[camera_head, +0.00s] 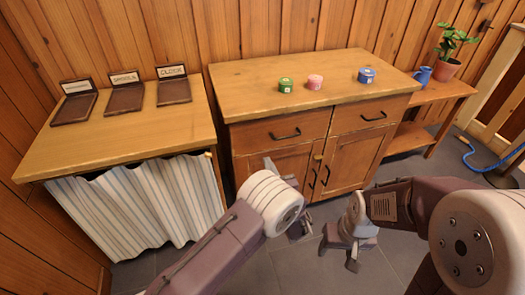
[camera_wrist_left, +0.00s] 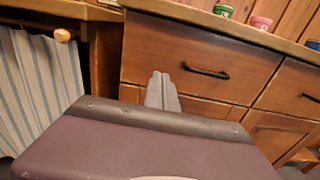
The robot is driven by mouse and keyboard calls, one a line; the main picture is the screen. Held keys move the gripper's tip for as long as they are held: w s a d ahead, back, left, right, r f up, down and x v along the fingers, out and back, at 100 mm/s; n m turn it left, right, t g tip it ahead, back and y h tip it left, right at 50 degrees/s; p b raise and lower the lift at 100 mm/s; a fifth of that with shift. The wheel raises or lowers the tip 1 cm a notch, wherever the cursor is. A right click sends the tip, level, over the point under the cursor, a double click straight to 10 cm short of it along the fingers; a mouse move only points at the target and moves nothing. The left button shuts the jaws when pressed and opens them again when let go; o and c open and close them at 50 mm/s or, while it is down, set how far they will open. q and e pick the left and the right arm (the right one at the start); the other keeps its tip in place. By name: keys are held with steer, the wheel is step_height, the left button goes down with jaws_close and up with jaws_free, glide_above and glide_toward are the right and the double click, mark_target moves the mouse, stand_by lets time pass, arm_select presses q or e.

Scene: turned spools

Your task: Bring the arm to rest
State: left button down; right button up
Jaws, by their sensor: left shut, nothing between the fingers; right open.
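My left gripper (camera_head: 269,163) is in front of the wooden cabinet, below and left of its left drawer handle. In the left wrist view its two grey fingers (camera_wrist_left: 162,90) are together, with nothing between them, pointing at the drawer front. I cannot tell how far they are from the wood. My right gripper (camera_head: 338,256) hangs low over the floor in front of the cabinet, fingers apart and empty. A green spool (camera_head: 285,85), a pink spool (camera_head: 315,82) and a blue spool (camera_head: 366,75) stand apart on the cabinet top, away from both grippers.
The cabinet (camera_head: 250,85) has wide bare space on top. A curtained table (camera_head: 130,140) at left bears three dark trays (camera_head: 125,98) with cards, all empty. A low side table (camera_head: 440,93) at right holds a blue jug (camera_head: 422,75) and a potted plant (camera_head: 447,68).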

arm_select(q)
steer(key=shift+v, duration=0.75)
steer(key=shift+a, duration=0.1)
